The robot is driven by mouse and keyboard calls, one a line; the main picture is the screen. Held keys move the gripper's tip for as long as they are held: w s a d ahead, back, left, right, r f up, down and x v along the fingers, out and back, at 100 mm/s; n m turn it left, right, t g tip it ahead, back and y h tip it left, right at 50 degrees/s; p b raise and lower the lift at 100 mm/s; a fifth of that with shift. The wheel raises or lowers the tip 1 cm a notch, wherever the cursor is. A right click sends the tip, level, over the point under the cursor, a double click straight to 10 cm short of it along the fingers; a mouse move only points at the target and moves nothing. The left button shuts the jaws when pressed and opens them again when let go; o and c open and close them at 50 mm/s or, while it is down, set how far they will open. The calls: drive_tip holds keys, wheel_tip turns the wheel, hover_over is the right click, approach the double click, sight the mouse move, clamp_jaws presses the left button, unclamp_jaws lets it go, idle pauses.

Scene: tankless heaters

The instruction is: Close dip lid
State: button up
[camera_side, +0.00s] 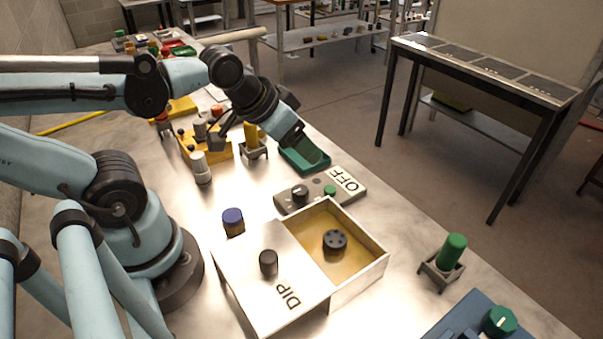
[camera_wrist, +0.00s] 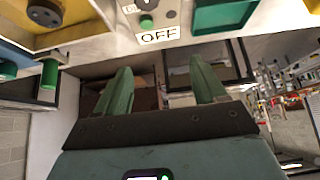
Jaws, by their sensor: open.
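The dip box (camera_side: 345,290) stands on the metal table in the side view. Its flat white lid (camera_side: 250,257), marked DIP, sits slid to the left, leaving the right part of the box open. A dark knob (camera_side: 268,262) stands on the lid. Inside the open part is a yellowish bottom with a round dark piece (camera_side: 335,241). The box's open part also shows at the top left of the wrist view (camera_wrist: 75,14). My gripper (camera_side: 255,142) is raised beyond the box, apart from the lid. Its two green fingers are spread and empty in the wrist view (camera_wrist: 160,80).
A grey switch panel marked OFF (camera_side: 320,192) lies just behind the box. A green tray (camera_side: 305,158), a blue-capped piece (camera_side: 233,221) and a green cylinder in a holder (camera_side: 450,253) stand around it. A yellow block with grey cylinders (camera_side: 205,150) is near my gripper.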

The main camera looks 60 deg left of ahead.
drive_tip(key=shift+d, duration=0.1)
drive_tip(key=shift+c, duration=1.1)
drive_tip(key=s+d+m+g, duration=0.1)
drive_tip(key=d, duration=0.1)
drive_tip(key=s+d+r+m+g+h, duration=0.1)
drive_tip(key=d, duration=0.2)
drive_tip(key=s+d+r+m+g, duration=0.1)
drive_tip(key=s+d, duration=0.1)
drive_tip(key=d, duration=0.1)
drive_tip(key=shift+d+r+m, duration=0.1)
drive_tip(key=shift+r+m, duration=0.05)
drive_tip(key=shift+m, duration=0.25)
drive_tip(key=shift+c, duration=0.3)
wheel_tip(320, 180, up, 5)
drive_tip(key=m+g+y, duration=0.1)
drive_tip(key=m+g, duration=0.3)
drive_tip(key=m, duration=0.1)
hover_over(270, 256)
drive_tip(key=shift+f, duration=5.95)
clamp_jaws()
